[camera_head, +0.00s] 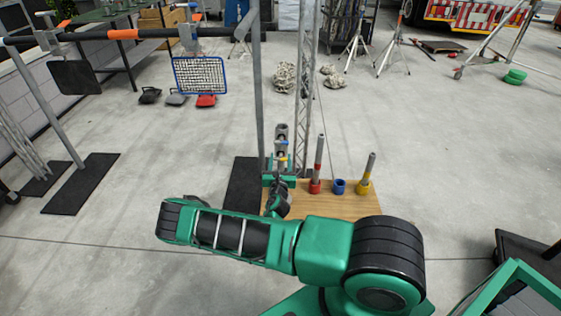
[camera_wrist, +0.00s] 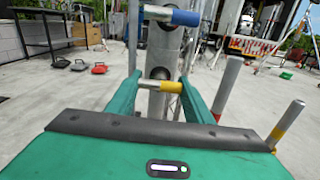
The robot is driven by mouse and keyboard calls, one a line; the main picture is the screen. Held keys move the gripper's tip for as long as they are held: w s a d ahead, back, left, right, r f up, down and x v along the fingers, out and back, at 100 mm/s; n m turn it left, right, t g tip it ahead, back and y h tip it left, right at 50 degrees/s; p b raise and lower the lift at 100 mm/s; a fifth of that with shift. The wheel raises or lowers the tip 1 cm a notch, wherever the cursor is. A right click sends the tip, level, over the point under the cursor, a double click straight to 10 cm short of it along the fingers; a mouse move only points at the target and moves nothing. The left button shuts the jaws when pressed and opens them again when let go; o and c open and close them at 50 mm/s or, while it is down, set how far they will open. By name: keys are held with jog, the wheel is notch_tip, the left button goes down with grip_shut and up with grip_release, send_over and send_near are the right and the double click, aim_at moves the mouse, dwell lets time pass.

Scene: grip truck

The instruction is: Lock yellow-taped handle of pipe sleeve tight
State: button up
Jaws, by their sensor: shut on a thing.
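The grey pipe sleeve (camera_head: 281,132) stands upright at the back left of a wooden board, and its grey metal body (camera_wrist: 166,48) fills the middle of the wrist view. Its yellow-taped handle (camera_wrist: 173,87) is the lower one and lies level between my gripper's fingertips (camera_wrist: 159,84). A blue-taped handle (camera_wrist: 185,18) sticks out above it, also level. My gripper (camera_head: 278,178) is shut on the yellow-taped handle, one green finger at each end. In the head view my wrist partly hides the sleeve's lower part and the handle is very small.
The wooden board (camera_head: 330,205) also bears a red-based post (camera_head: 317,165), a blue ring (camera_head: 339,187) and a yellow-based post (camera_head: 366,176), right of the sleeve. A grey upright pole (camera_head: 257,90) stands close on the left.

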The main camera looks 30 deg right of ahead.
jog(key=shift+m, duration=0.4)
jog(key=m, duration=0.9)
jog(key=shift+m, duration=0.3)
dwell(0.4)
jog(key=o, duration=1.1)
jog(key=shift+c, duration=0.2)
